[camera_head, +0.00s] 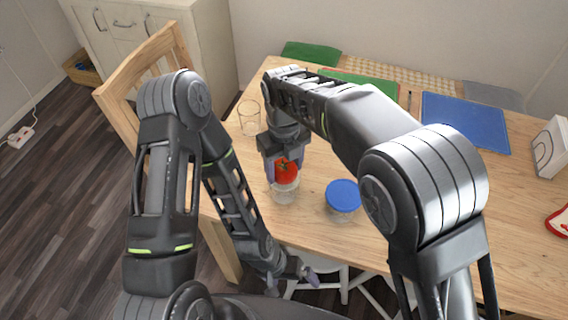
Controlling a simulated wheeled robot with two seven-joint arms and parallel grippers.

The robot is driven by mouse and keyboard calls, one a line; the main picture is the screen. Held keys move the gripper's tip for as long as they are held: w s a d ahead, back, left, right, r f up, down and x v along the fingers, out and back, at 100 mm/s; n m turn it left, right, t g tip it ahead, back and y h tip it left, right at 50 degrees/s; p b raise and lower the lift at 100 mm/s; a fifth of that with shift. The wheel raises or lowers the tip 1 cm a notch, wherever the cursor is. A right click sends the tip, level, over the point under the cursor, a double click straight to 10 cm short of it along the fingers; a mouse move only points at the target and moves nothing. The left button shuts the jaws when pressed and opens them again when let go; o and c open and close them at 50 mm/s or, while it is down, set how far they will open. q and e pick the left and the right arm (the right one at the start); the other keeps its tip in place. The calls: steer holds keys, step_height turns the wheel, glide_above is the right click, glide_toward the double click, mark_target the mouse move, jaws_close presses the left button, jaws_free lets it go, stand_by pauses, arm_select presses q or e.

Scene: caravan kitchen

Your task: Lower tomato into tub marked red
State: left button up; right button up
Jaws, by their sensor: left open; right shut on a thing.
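A red tomato (286,172) with a green top is held in my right gripper (282,168), which is shut on it. Directly under the tomato stands a small clear tub (284,194) on the wooden table. The tomato overlaps the tub's rim in the picture, and I cannot tell whether it touches the tub. No red mark shows on this tub; the tomato and gripper cover part of it. My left gripper (293,274) is open and empty, low in front of the table's near edge.
A clear tub with a blue lid (342,195) stands right of the tomato. An empty glass (249,119) is behind, left. A wooden chair (118,100) stands left.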

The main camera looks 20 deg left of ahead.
mark_target(284, 165)
steer(key=shift+s+d+f+b, duration=0.15)
steer(key=shift+f+b, duration=0.1)
steer(key=shift+f, duration=0.3)
steer(key=shift+s+f+b, duration=0.15)
steer(key=shift+f+b, duration=0.05)
steer(key=shift+f, duration=0.35)
steer(key=o, duration=1.4)
steer(key=shift+o, duration=0.7)
steer(key=shift+r, duration=0.1)
steer(key=r, duration=0.8)
steer(key=shift+w+r, duration=0.25)
steer(key=shift+r, duration=0.35)
